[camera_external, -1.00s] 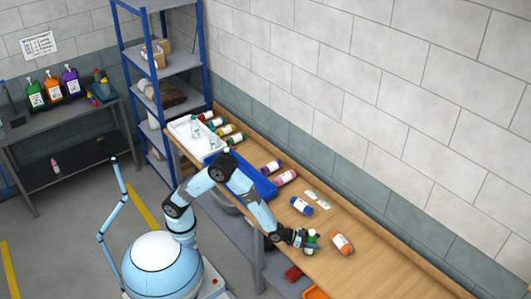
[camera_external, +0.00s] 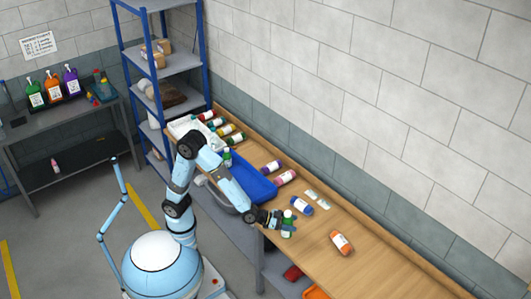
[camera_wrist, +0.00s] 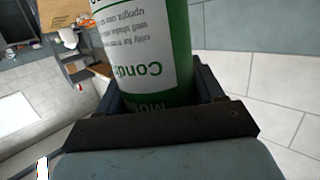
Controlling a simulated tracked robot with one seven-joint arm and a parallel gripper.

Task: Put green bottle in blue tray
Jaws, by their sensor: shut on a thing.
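My gripper (camera_external: 283,224) is shut on the green bottle (camera_external: 287,229), which is upright at the front edge of the bench. In the wrist view the green bottle (camera_wrist: 150,60) fills the jaws, its white label reading upside down. I cannot tell how high it is above the bench. The blue tray (camera_external: 258,189) lies on the bench to the left of and behind my gripper. Part of the tray is hidden by my arm. Another green-labelled bottle (camera_external: 227,157) stands at the tray's far left end; I cannot tell if it is inside.
A blue-labelled bottle (camera_external: 301,205) lies close behind my gripper. An orange bottle (camera_external: 341,242) lies to the right. Purple (camera_external: 272,167) and pink (camera_external: 286,178) bottles lie behind the tray. A white tray (camera_external: 183,127) and several bottles are farther left. The bench's right end is clear.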

